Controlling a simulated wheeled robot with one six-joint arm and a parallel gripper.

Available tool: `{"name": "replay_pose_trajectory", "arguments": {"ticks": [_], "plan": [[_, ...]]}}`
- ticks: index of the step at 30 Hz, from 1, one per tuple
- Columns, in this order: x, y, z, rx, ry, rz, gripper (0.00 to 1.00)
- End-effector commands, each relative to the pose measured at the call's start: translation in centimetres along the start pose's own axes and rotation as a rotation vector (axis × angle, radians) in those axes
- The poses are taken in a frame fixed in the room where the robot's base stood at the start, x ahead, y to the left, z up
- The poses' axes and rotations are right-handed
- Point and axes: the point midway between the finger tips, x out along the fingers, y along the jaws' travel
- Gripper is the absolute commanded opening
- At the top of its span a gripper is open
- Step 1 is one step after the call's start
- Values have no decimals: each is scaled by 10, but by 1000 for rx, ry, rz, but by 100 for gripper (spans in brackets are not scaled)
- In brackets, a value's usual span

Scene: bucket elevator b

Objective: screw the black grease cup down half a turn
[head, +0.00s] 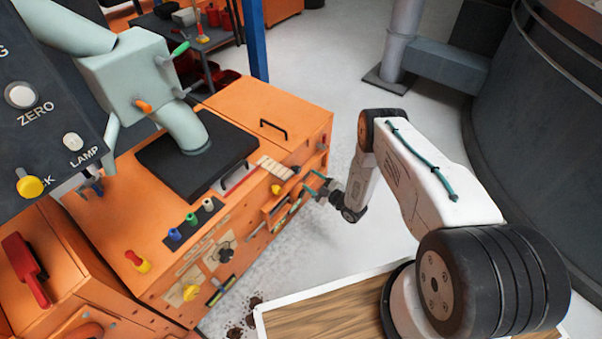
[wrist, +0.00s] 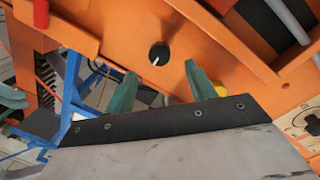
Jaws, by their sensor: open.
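A small round black cap with a white mark (wrist: 159,54), which looks like the grease cup, sits on an orange face in the wrist view. It lies just beyond my gripper's fingertips, roughly between them. I cannot make it out surely in the head view. My gripper (wrist: 161,82) has two green fingers spread apart with nothing between them. In the head view my gripper (head: 318,185) is at the right end of the orange cabinet (head: 262,105), by its front. The fingers appear apart from the cap.
A yellow knob (wrist: 221,90) shows close behind the right finger. An orange ledge (wrist: 235,42) runs beside the cap, and a red rod (wrist: 41,14) is at upper left. In the head view a black rotary knob (head: 226,253) is on the cabinet front. Grey floor (head: 310,85) is open beyond.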

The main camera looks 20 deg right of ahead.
Motion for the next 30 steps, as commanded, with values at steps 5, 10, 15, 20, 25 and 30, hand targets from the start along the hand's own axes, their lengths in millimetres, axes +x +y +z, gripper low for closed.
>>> {"name": "replay_pose_trajectory", "arguments": {"ticks": [5, 10, 15, 20, 25, 30], "plan": [[30, 0, -1, -2, 2, -1, 55], [54, 0, -1, 0, 0, -1, 55], [66, 0, -1, 1, -1, -2, 55], [68, 0, 0, 2, -1, -1, 55], [68, 0, 0, 2, -2, -1, 39], [68, 0, 0, 1, -2, -1, 11]]}}
